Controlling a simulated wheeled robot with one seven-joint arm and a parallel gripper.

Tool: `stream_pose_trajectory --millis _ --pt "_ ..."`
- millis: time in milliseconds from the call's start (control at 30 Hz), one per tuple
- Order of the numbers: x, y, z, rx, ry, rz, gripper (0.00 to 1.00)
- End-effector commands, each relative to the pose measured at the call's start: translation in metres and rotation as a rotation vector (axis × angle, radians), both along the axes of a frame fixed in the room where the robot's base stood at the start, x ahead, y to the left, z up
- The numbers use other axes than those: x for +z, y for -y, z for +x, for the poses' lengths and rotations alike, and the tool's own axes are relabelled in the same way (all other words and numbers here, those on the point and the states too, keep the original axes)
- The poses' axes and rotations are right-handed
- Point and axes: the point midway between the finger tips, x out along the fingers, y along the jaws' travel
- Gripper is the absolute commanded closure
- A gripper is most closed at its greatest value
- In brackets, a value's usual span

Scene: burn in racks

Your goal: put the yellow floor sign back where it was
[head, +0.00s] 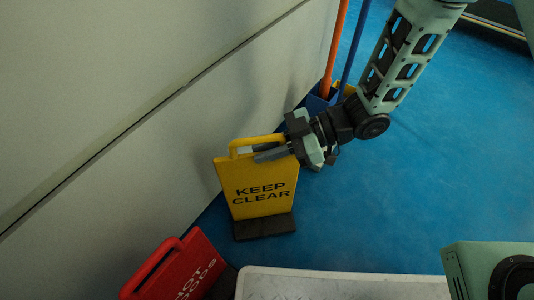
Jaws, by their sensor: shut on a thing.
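The yellow floor sign (258,188) reads "KEEP CLEAR" and has a handle on top and a dark base (264,227). It looks upright, close to the pale wall. My gripper (270,151) reaches in from the right and is shut on the sign's upper part, just below the handle. I cannot tell whether the base touches the floor.
A red sign (180,268) stands in front at the lower left, partly cut off. A white-rimmed surface (345,276) lies at the bottom. A blue bucket (320,103) with orange and blue poles stands behind by the wall. Blue floor (380,200) is clear to the right.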

Motion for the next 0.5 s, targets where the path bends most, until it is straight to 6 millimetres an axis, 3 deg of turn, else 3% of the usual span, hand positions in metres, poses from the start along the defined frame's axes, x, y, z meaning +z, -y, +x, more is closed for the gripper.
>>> stream_pose_trajectory --millis 433,467,500 --pt "-0.0053 -0.0005 0.0002 0.0 0.0 0.004 1.0" --pt "-0.0064 0.0 0.0002 0.0 0.0 0.001 0.8" --pt "-0.0062 0.0001 0.0001 0.0 0.0 0.001 0.69"
